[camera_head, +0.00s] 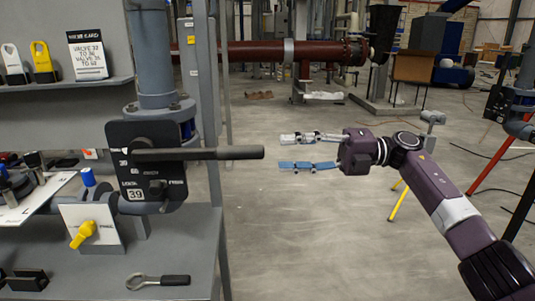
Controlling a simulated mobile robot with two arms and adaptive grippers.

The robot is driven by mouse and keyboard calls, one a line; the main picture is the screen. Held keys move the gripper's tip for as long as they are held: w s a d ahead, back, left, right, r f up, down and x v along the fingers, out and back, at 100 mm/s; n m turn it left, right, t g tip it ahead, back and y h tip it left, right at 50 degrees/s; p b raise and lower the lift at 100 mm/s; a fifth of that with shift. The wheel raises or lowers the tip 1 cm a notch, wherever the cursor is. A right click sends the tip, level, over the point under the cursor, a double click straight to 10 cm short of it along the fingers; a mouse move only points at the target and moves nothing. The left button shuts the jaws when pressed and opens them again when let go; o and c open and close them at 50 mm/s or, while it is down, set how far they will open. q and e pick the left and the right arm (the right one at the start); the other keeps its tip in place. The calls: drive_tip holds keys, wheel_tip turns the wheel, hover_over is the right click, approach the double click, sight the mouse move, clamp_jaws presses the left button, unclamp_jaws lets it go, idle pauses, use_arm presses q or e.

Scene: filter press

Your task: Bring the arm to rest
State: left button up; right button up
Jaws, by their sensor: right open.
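My right gripper (302,151) is in the middle of the view, open and empty. Its two fingers point left, one metallic above and one blue below, with a clear gap between them. My purple right arm reaches in from the lower right. The gripper is to the right of the dark valve lever (205,154), with a small gap in the picture between the fingertips and the lever's end. The lever sticks out to the right from the black valve plate (130,178) numbered 39. My left gripper is not in view.
A grey bench (185,243) at left holds a yellow knob (83,234) on a white plate and a ring-ended tool (158,281). A shelf above has padlocks (42,62) and a sign (88,54). A grey post (208,110) stands beside the valve. Open floor (300,245) lies below the gripper.

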drive_tip(key=shift+d, duration=1.15)
